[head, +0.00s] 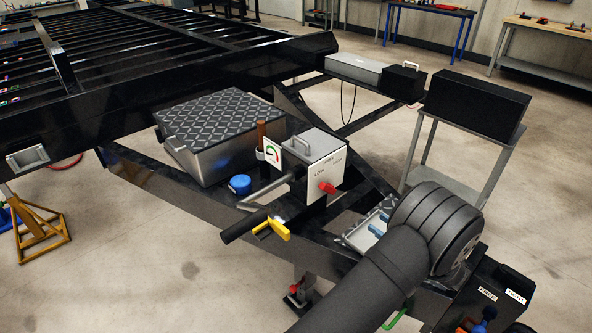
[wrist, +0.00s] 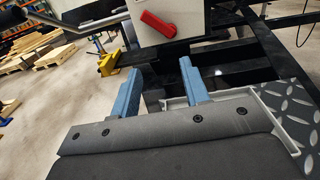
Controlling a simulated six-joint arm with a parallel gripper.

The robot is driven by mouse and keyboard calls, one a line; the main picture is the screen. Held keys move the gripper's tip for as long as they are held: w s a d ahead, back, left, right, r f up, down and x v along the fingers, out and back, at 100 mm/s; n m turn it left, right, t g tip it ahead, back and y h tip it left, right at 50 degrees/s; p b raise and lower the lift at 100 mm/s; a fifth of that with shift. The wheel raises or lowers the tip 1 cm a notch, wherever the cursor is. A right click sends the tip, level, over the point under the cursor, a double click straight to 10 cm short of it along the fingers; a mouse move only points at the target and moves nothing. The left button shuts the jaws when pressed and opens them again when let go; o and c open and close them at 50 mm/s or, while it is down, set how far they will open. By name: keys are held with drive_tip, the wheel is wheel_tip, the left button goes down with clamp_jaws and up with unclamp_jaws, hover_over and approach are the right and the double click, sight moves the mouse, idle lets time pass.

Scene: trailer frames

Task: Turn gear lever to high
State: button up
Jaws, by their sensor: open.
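The gear lever is a short red handle (head: 327,188) on the front of a pale box (head: 322,170) on the trailer frame. Small lettering above it seems to read LOW on the left and HIGH on the right. In the wrist view the red lever (wrist: 157,23) slants from upper left to lower right, near the top edge. My gripper (wrist: 159,66) has two blue fingers, spread apart with nothing between them. They point toward the box, short of the lever and below it in the picture.
A crank handle (head: 265,192) sticks out left of the box, above a yellow-handled part (head: 271,228). A tread-plate tray (head: 360,238) lies under my gripper. A tread-plate toolbox (head: 215,130) stands behind. A black case (head: 478,105) sits on a stand at right.

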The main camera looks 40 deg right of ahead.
drive_tip(key=w+r+n, duration=0.1)
drive_tip(key=n, duration=0.8)
approach(328, 189)
drive_tip(key=w, duration=0.9)
drive_tip(key=shift+w+a+r, duration=0.1)
drive_tip(key=shift+w+r, duration=0.15)
clamp_jaws()
